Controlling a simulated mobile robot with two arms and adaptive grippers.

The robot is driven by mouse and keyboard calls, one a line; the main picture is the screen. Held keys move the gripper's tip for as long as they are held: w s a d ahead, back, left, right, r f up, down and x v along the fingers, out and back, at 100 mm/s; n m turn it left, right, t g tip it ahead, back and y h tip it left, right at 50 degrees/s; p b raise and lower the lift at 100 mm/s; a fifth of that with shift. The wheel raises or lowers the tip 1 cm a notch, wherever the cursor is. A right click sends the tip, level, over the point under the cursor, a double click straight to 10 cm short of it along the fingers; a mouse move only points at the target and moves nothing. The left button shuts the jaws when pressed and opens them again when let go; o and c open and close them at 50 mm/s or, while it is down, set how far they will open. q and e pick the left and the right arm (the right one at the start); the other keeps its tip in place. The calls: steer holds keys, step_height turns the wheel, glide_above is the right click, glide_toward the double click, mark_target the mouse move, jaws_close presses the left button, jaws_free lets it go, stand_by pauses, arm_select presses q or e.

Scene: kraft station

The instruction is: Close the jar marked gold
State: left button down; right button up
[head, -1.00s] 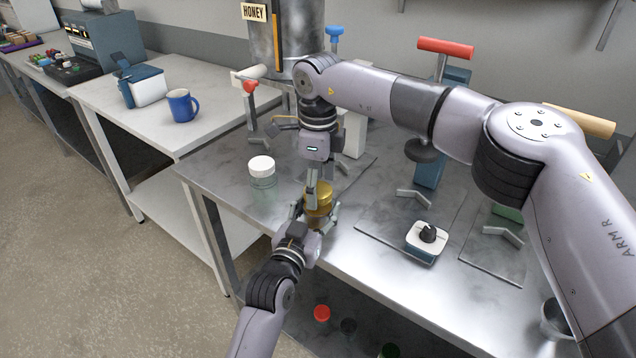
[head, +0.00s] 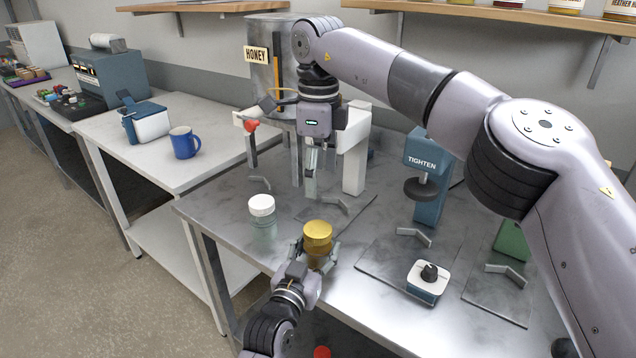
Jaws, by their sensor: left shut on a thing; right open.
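The jar with the gold lid (head: 317,235) is near the front edge of the metal table. My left gripper (head: 318,258) is shut on this jar, its fingers around the body below the lid. The gold lid sits on top of the jar; how tightly it is screwed on cannot be told. My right gripper (head: 311,178) is open and empty, pointing down above the table behind the jar, apart from the lid. A second jar with a white lid (head: 262,215) stands on the table to the left.
A blue machine marked TIGHTEN (head: 428,175) stands to the right, with a knob box (head: 428,282) in front. A tank marked HONEY (head: 270,75) is at the back. A blue mug (head: 184,142) is on the left white table (head: 130,110).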

arm_select(q)
steer(key=c, duration=0.6)
jaws_free()
steer(key=v, duration=1.2)
